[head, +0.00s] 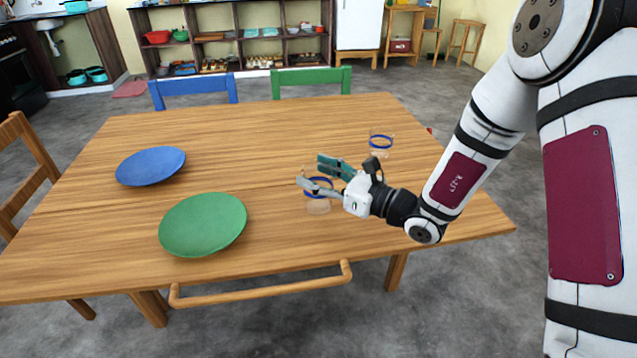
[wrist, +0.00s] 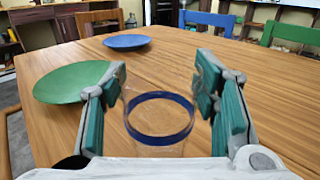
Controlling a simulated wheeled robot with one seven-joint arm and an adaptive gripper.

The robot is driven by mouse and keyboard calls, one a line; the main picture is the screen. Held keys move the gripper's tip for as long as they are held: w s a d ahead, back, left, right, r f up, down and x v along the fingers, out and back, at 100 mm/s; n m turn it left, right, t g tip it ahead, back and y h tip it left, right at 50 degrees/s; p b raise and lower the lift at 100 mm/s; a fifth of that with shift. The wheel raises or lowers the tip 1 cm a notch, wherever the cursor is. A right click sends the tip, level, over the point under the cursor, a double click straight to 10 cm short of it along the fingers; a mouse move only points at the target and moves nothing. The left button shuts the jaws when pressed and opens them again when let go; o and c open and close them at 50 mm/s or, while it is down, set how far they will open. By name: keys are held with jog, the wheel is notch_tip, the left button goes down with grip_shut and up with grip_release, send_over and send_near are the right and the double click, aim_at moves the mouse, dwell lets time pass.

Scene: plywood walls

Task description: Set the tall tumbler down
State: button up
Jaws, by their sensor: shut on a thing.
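My gripper (head: 313,174) is shut on a clear tumbler (head: 318,207) with a blue band, near the right part of the wooden table (head: 270,150). In the wrist view the tumbler (wrist: 160,122) stands upright between the two teal finger pads of my gripper (wrist: 158,85). Its lower end is close to the tabletop; I cannot tell whether it touches. A second clear glass (head: 381,141) with a blue band stands on the table behind and to the right of my gripper.
A green plate (head: 203,224) lies at the front left of the tumbler, and a blue plate (head: 151,166) farther left. Blue (head: 193,88) and green (head: 311,80) chairs stand at the far edge. The table's middle is clear.

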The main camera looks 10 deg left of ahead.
jog(key=shift+f, duration=0.95)
jog(key=shift+f, duration=0.2)
jog(key=o, duration=1.5)
jog(key=shift+o, duration=0.2)
